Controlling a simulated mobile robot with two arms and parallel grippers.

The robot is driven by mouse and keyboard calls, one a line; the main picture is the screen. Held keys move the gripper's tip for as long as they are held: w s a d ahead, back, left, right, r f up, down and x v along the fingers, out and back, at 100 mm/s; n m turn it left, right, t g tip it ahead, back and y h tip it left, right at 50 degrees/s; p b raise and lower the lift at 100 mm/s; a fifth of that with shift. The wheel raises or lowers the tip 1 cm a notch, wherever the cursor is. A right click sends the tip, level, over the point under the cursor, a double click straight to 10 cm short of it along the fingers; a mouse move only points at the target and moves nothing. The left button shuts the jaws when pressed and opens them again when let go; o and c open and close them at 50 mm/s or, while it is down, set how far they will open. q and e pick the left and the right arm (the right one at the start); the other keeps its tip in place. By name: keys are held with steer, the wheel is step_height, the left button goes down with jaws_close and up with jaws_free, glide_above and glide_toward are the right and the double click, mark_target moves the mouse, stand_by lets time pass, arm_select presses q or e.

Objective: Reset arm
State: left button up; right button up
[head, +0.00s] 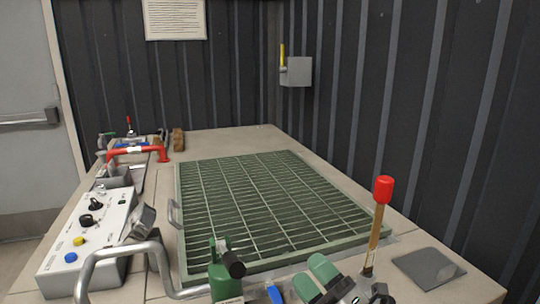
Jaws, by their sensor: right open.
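My right gripper (313,278) shows at the bottom edge, right of the middle, with two green rounded fingers apart and nothing seen between them. Much of it is cut off by the picture's edge. It is at the near side of a green grating (265,205), left of an upright lever with a red knob (383,189). Whether it touches anything there I cannot tell. My left gripper cannot be made out.
A white control box (92,235) with knobs and buttons stands at the left. A bent silver bar (120,250) and a green fitting (222,282) are at the front. A red bar (135,152) is farther back. A dark plate (428,268) lies at the right.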

steer(key=s+d+f+m+g+h, duration=0.2)
steer(key=s+d+f+m+h, duration=0.1)
steer(key=d+f+m+h, duration=0.45)
steer(key=s+d+f+m+g+h, duration=0.2)
steer(key=s+d+f+m+h, duration=0.2)
steer(key=f+m+h, duration=0.55)
steer(key=s+d+f+m+g+y, duration=0.1)
steer(key=s+f+m+g, duration=0.3)
steer(key=s, duration=0.5)
steer(key=s+d+f+m+g+y, duration=0.1)
steer(key=s+f+m+g, duration=0.1)
steer(key=s+f+g, duration=0.35)
steer(key=s+f+g+p, duration=0.2)
steer(key=s+f+p, duration=0.15)
steer(key=f, duration=1.75)
steer(key=s+d+f+g+p, duration=0.1)
steer(key=s+d+f+p, duration=0.1)
steer(key=s+f, duration=1.1)
steer(key=shift+s+d+f, duration=0.3)
steer(key=shift+s+f, duration=0.05)
steer(key=shift+s, duration=1.6)
